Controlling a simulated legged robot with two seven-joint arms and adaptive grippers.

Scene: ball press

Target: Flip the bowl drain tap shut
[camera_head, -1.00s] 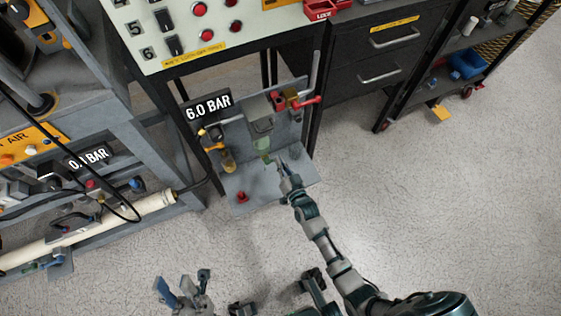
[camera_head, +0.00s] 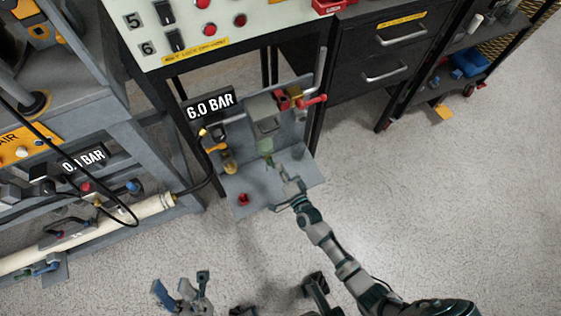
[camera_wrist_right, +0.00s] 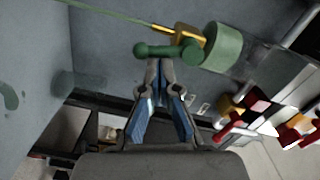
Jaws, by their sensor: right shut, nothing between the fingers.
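The filter bowl (camera_head: 265,146) is pale green, under a grey block on the small grey panel. In the right wrist view the bowl (camera_wrist_right: 222,46) is a green cylinder at the top. Its drain tap, a green lever with a round knob (camera_wrist_right: 142,50), points left from a brass fitting (camera_wrist_right: 186,37). My right gripper (camera_head: 287,172) is in front of the bowl, shut and empty. In the right wrist view its fingertips (camera_wrist_right: 160,66) are just below the lever; I cannot tell whether they touch. My left gripper (camera_head: 181,290) is low in the head view, fingers apart, far from the panel.
A red-handled valve (camera_head: 308,101) is right of the bowl, and a yellow-handled part (camera_head: 217,148) is left. A red knob (camera_head: 243,199) stands on the panel's base plate (camera_head: 262,190). A black hose (camera_head: 204,178) runs at left. The floor in front is open.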

